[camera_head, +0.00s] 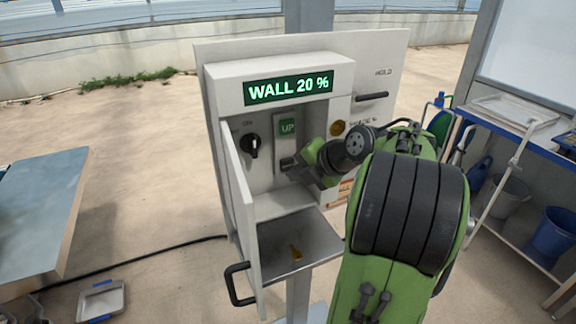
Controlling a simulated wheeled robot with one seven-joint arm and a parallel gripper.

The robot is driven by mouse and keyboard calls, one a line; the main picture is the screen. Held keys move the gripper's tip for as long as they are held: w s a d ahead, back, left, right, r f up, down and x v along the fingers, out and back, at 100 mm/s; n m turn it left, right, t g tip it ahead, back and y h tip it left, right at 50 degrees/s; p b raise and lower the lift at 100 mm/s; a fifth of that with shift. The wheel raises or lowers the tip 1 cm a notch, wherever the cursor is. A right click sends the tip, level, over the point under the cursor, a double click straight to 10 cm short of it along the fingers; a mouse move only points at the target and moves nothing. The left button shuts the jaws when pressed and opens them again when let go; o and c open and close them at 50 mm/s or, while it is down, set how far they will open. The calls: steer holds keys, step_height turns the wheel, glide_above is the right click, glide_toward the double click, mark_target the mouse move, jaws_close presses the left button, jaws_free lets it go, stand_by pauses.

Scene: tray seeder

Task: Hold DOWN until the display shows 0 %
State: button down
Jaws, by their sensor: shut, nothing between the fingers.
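The display (289,88) on the control box glows green and reads "WALL 20 %". The DOWN button is not visible; the gripper covers the area below UP. I cannot tell whether the tip presses on anything.
The box door (239,210) stands open at the left with a black handle. A black knob (252,145) is left of the buttons. A fold-down shelf (305,246) holds a small yellow item. A black lever (371,96) is at the panel's right. A metal table (35,205) stands far left.

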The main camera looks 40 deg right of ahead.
steer(key=shift+w, duration=0.1)
steer(key=shift+w+d, duration=0.1)
steer(key=shift+w, duration=0.15)
